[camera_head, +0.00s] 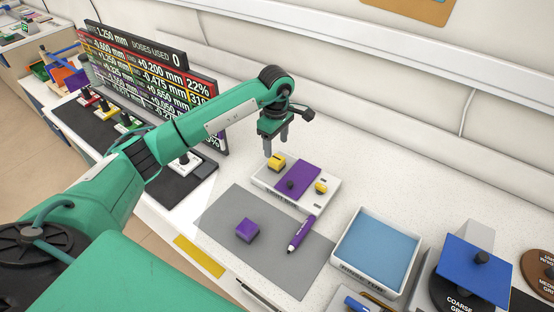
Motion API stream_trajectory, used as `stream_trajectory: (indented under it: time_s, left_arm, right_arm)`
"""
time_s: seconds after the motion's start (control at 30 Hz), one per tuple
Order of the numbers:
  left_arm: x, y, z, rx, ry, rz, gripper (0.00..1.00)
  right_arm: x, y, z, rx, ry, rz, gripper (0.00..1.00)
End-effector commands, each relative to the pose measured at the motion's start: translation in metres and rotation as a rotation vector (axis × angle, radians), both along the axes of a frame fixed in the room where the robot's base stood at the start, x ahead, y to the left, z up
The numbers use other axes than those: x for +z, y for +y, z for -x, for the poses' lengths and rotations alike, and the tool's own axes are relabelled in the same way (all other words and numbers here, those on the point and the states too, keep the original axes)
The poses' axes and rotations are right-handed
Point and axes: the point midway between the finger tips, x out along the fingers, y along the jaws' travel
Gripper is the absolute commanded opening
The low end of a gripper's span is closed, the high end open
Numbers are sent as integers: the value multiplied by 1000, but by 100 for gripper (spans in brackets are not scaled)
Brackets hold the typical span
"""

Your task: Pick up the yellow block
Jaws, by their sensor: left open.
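The yellow block (276,163) sits on the left end of a white tray (265,186), beside a purple plate with a dark knob (298,179). A smaller yellow piece (321,187) lies on the same tray to the right. My left gripper (275,146) is open, pointing down above the yellow block, with its fingertips close over it. I cannot tell whether they touch it. My right gripper does not show.
A purple cube (247,230) and a purple pen-like tool (300,235) lie on the grey mat (225,215). A blue-bottomed white tray (375,250) and a blue plate on a dark disc (475,268) stand right. A display board (150,75) stands behind my left arm.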

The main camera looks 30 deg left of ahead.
Motion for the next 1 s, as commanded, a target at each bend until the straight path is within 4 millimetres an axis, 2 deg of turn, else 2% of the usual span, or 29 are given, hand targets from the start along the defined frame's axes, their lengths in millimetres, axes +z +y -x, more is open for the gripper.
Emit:
stream_trajectory:
  time_s: [0.13,0.27,0.4,0.57,0.7,1.0]
  left_arm:
    - [-18,-1,0,-1,1,1,62]
    - [-25,-1,0,-1,0,2,62]
    - [-34,-2,2,1,3,2,62]
    - [-53,-4,5,0,3,3,62]
    - [-71,-3,4,0,1,2,62]
    - [-76,-3,3,-1,-1,1,60]
  right_arm:
    - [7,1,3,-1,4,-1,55]
    - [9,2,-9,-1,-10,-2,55]
    - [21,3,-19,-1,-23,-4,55]
    - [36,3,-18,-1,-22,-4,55]
    - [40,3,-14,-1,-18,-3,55]
    - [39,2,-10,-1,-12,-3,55]
